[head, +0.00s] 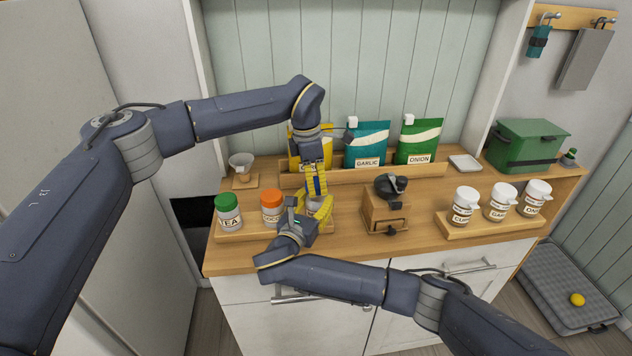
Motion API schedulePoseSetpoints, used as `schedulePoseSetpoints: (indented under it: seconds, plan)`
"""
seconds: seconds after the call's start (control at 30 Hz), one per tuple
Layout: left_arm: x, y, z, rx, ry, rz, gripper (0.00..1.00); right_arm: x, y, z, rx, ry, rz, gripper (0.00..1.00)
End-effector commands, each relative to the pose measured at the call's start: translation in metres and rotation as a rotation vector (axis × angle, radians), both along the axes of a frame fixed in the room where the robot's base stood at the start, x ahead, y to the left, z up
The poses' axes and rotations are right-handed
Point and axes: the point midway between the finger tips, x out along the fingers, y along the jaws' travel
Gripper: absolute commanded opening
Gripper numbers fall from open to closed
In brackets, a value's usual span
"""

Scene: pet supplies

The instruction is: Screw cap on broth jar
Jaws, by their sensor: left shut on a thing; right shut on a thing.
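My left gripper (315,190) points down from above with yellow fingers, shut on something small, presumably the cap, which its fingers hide. Some blue shows between those fingers. My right gripper (313,209) reaches in from the front just below and is shut on a pale jar (317,208), apparently the broth jar, at the right part of the left wooden tray (250,232). The grippers cover most of this jar and its label. I cannot tell whether the cap touches the jar's rim.
A green-capped jar (229,212) and an orange-capped jar (271,207) stand left of the grippers. A wooden grinder (385,210) stands close on the right. Pouches (367,145) line the back rack. Several white-capped jars (465,206) stand in the right tray.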

Motion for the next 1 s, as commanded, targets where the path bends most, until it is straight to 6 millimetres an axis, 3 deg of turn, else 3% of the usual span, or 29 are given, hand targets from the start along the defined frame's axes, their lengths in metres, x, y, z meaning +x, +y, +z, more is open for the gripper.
schedulePoseSetpoints:
  seconds: [0.3,1.0]
  plan:
    - [0.0,0.0,-0.014,0.001,0.0,-0.001,0.29,0.001,-0.002,0.001,-0.002,-0.002,-0.004,0.02]
    - [0.0,0.0,-0.016,0.001,0.0,0.0,0.29,0.001,-0.002,0.001,-0.002,-0.002,-0.004,0.02]
